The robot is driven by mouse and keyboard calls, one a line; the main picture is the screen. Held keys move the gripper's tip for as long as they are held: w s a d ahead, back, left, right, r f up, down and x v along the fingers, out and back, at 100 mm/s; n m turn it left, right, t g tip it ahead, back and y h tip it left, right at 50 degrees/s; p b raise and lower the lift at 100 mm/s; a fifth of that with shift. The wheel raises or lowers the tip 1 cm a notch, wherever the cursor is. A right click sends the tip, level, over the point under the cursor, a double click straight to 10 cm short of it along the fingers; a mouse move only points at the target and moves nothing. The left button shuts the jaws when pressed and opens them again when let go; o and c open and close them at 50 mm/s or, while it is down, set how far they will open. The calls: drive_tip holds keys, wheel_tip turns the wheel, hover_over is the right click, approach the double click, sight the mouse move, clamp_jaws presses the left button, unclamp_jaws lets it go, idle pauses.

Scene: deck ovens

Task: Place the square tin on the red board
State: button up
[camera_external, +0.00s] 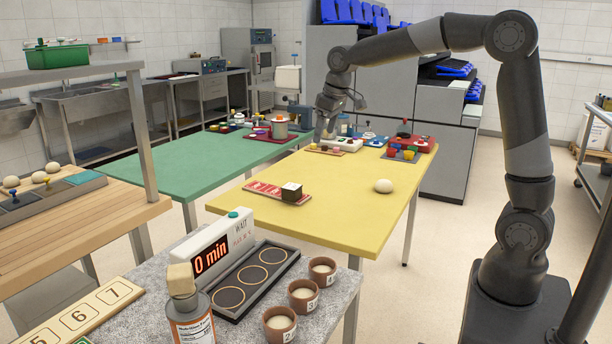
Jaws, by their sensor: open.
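A small dark square tin (291,194) with a pale top stands on the right part of a red board (262,188). The board has pale markings and lies near the left edge of the yellow table. My gripper (325,136) is at the far end of the yellow table, well behind the tin and apart from it. It points down and is open; I see nothing between its fingers. It is small in this view, and its exact height above the table is hard to tell.
A pale round dough ball (383,186) lies right of the board. Several small items, including a white box (347,145) and a dark tray with coloured pieces (402,155), crowd the far end near my gripper. The front of the yellow table (330,225) is clear.

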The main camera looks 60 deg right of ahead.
drive_tip(key=s+a+r+t, duration=0.1)
drive_tip(key=s+a+r, duration=0.1)
drive_tip(key=s, duration=0.6)
drive_tip(key=s+a+r, duration=0.1)
drive_tip(key=s+a, duration=0.2)
drive_tip(key=s, duration=0.5)
drive_tip(key=s+a+f, duration=0.1)
drive_tip(key=s+f, duration=0.1)
drive_tip(key=s, duration=0.5)
drive_tip(key=s+a+f+t, duration=0.1)
drive_tip(key=s+f, duration=0.2)
drive_tip(key=s, duration=0.5)
drive_tip(key=shift+s+a+y, duration=0.15)
drive_tip(key=shift+a+y, duration=0.05)
drive_tip(key=shift+y, duration=0.1)
